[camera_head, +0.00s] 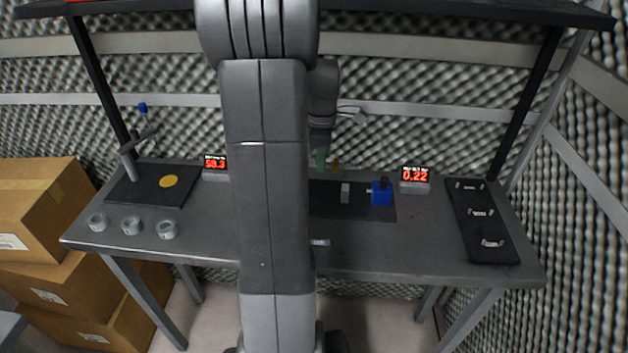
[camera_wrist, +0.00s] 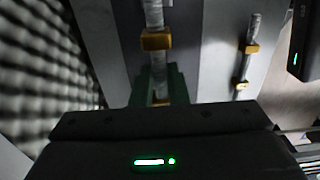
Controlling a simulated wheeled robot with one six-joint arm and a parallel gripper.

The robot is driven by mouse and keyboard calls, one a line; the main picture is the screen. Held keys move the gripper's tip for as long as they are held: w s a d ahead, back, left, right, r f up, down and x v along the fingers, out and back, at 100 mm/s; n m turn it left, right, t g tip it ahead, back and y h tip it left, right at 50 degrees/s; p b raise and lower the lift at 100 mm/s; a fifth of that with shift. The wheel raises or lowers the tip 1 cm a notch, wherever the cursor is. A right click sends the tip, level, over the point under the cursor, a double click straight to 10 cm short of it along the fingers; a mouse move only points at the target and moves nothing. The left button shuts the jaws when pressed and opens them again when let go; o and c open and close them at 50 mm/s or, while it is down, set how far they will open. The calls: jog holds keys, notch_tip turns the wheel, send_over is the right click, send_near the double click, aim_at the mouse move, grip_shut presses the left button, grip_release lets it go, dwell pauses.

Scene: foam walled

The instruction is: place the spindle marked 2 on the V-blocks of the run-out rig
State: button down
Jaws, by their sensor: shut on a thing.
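My gripper (camera_head: 320,158) hangs over the back of the dark run-out rig plate (camera_head: 325,205), partly hidden by my arm. In the wrist view its green jaws (camera_wrist: 166,88) are shut on a grey spindle (camera_wrist: 155,12) with yellow collars, pointing away from the camera. In the head view a small yellow part (camera_head: 335,167) shows beside the jaws. I cannot read the spindle's number, nor tell whether it touches the rig. The rig carries a small grey block (camera_head: 345,193) and a blue block (camera_head: 381,193). Other rig parts are hidden behind my arm.
A second grey part with yellow collars (camera_wrist: 246,50) shows in the wrist view. A black tray (camera_head: 500,252) with holders lies at right. Displays (camera_head: 415,175) (camera_head: 215,163) stand behind. Three rings (camera_head: 131,225) and a dark plate (camera_head: 135,192) with a stand are at left.

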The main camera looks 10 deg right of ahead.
notch_tip(320, 180, down, 8)
jog(key=shift+s+r, duration=0.1)
jog(key=shift+r, duration=0.15)
jog(key=shift+f, duration=0.2)
jog(key=c, duration=1.4)
grip_release()
jog(key=shift+r, duration=0.1)
notch_tip(320, 180, up, 12)
jog(key=shift+r, duration=0.1)
